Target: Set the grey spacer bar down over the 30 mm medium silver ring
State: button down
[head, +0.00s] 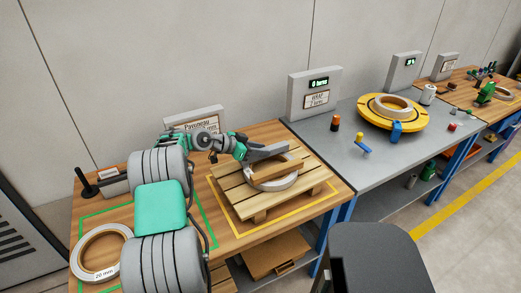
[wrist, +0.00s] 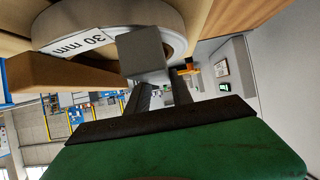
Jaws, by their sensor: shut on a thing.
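The silver ring marked 30 mm (wrist: 75,42) lies flat on a slatted wooden pallet (head: 235,192); the ring also shows in the head view (head: 287,181). A brown wooden bar (head: 278,171) lies across it. My gripper (wrist: 160,92) is shut on the grey spacer bar (wrist: 143,56), whose end faces the wrist camera. In the head view the grey bar (head: 264,152) extends right from my gripper (head: 243,153), at the ring's far side, beside the brown bar. I cannot tell whether the grey bar touches the ring.
A ring marked 20 mm (head: 84,262) lies at the bench's left front. A display panel (head: 314,92) stands behind the pallet's right. The grey table (head: 345,150) to the right carries a yellow turntable (head: 378,120) and small items. A dark box shape (head: 380,258) fills the lower right foreground.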

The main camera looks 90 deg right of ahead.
jog(key=shift+f+b, duration=0.4)
jog(key=shift+f, duration=0.05)
jog(key=shift+f, duration=0.1)
jog(key=c, duration=1.1)
grip_release()
